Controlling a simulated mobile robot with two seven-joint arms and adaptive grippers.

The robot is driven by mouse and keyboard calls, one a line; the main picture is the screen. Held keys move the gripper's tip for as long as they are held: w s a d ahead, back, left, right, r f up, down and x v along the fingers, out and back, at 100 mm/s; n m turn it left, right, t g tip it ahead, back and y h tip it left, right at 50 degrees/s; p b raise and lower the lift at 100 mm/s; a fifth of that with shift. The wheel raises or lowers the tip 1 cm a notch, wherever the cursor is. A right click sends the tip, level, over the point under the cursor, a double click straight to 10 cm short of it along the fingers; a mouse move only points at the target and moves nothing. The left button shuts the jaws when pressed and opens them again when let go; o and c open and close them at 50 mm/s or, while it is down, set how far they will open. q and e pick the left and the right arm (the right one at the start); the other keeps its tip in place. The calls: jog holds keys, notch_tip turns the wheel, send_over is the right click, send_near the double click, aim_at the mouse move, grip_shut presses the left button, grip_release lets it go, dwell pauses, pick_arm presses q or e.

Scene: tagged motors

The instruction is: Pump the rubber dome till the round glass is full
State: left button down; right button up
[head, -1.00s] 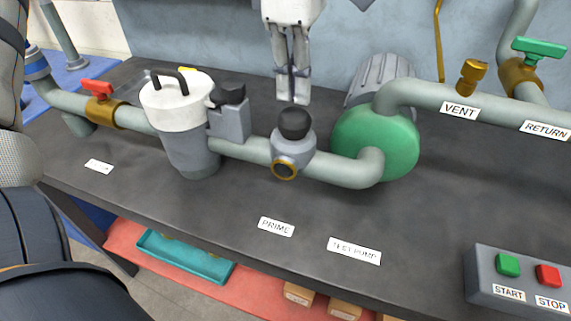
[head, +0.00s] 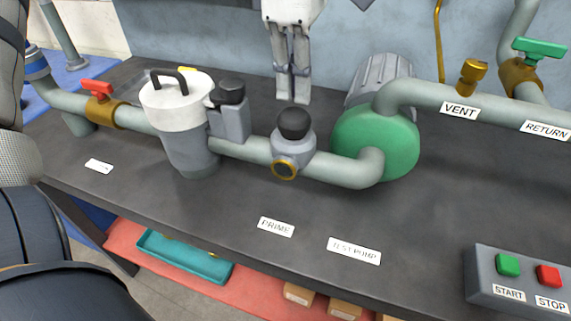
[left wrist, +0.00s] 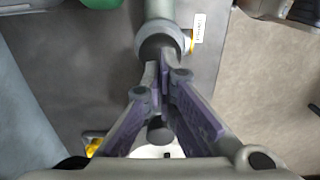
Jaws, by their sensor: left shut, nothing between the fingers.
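The black rubber dome (head: 294,123) sits on a grey fitting in the pipe, above the label PRIME. The round glass (head: 285,169), dark inside a brass ring, faces the front of that fitting. I cannot tell its level. My left gripper (head: 293,101) hangs from above, shut and empty, its tips close to the dome's top; contact is unclear. In the left wrist view the shut fingers (left wrist: 166,68) point at the dark dome (left wrist: 158,46), partly hiding it. The glass's yellow ring (left wrist: 189,42) shows at its side. My right gripper is out of view.
A white-lidded strainer (head: 178,100) and a grey box with a black cap (head: 230,120) stand left of the dome. A green pump (head: 400,145) stands right. A start-stop box (head: 520,280) is at the front right. The front bench top (head: 200,208) is mostly clear.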

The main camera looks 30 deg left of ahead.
aim_at(294, 112)
pick_arm(q)
jog(key=shift+f, duration=0.25)
jog(key=shift+f, duration=1.55)
jog(key=shift+r, duration=1.75)
jog(key=shift+f, duration=0.15)
jog(key=shift+f, duration=1.6)
jog(key=shift+r, duration=1.75)
jog(key=shift+f, duration=0.1)
